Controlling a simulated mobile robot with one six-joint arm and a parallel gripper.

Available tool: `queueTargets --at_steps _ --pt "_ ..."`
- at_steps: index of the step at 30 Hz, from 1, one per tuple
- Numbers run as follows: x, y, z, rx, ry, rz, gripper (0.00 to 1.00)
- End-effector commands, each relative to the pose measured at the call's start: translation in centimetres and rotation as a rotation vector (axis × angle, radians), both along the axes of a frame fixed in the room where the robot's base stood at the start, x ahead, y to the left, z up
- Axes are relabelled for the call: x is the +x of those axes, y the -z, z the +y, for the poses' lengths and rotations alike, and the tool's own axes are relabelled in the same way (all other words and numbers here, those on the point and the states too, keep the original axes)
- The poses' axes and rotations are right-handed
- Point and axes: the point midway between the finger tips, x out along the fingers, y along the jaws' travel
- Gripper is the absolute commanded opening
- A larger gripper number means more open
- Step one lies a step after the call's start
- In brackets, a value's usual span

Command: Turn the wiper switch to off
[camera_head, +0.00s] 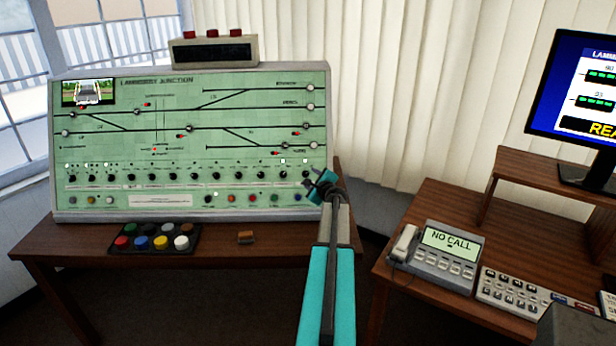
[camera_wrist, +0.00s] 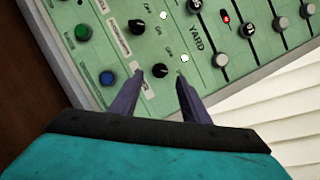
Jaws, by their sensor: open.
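The green control panel (camera_head: 200,130) carries a row of black rotary knobs along its lower part. My gripper (camera_head: 322,186) is at the panel's lower right corner in the head view. In the wrist view my gripper (camera_wrist: 161,76) is open, its two fingertips on either side of a black knob (camera_wrist: 160,71). I cannot tell whether the fingers touch it. White labels and small lettering surround this knob, but I cannot read which one says wiper. A second black knob (camera_wrist: 136,27) sits beside it, with its white pointer mark visible.
Green (camera_wrist: 82,32) and blue (camera_wrist: 108,78) push buttons lie left of the fingers. A telephone (camera_head: 440,255) stands on the right desk.

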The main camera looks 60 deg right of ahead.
Motion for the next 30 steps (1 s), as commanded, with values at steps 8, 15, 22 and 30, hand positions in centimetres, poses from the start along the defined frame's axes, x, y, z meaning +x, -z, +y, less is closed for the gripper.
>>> queueTargets --at_steps 8,15,22,30 --pt "1.8 0.6 -1.5 0.001 0.000 0.000 0.42" --pt "2.7 0.9 -2.0 0.000 -0.001 0.000 0.42" --pt "2.8 1.0 -2.0 0.000 -0.001 0.000 0.42" --pt "2.8 1.0 -2.0 0.000 -0.001 0.000 0.20"
